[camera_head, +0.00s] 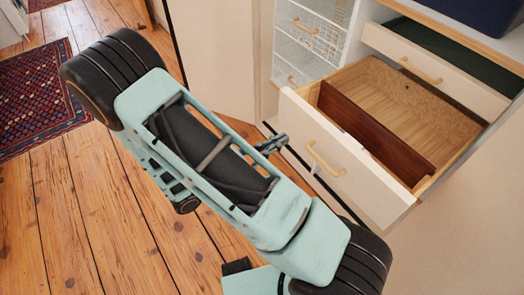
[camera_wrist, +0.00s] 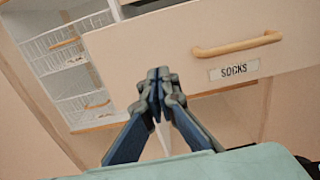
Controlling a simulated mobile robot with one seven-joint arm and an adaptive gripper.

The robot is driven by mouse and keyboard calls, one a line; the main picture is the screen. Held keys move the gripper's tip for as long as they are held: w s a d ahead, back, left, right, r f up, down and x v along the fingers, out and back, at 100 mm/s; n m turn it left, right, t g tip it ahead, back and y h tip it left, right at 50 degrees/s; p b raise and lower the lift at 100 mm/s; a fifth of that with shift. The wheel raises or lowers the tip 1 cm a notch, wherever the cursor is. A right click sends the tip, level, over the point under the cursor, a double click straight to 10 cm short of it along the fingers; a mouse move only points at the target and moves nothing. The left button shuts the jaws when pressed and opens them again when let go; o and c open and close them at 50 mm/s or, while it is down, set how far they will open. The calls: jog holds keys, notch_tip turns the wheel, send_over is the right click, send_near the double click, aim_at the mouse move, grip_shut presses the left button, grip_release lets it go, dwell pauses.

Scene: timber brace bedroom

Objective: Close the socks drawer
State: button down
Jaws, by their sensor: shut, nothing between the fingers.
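The socks drawer (camera_head: 370,190) is pulled well out of the white cabinet in the head view. It has a white front, a wooden bar handle (camera_head: 324,158) and a reddish-brown divider (camera_head: 375,130) inside; its visible floor is bare. In the wrist view the drawer front (camera_wrist: 170,45) carries a "SOCKS" label (camera_wrist: 234,70) below the handle (camera_wrist: 236,45). My gripper (camera_wrist: 158,76) is shut and empty, left of the label and handle near the lower part of the front. In the head view my gripper (camera_head: 280,142) is beside the front's left end; contact cannot be told.
A shallower drawer (camera_head: 440,75) above is partly open, with a dark green inside. White wire baskets (camera_head: 305,35) stand left of the drawers. A dark blue box (camera_head: 490,12) sits on top. Wooden floor (camera_head: 90,210) and a patterned rug (camera_head: 35,100) lie at left.

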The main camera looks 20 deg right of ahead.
aim_at(300, 129)
jog(key=x, duration=0.4)
jog(key=shift+d+b, duration=0.15)
jog(key=shift+b, duration=0.2)
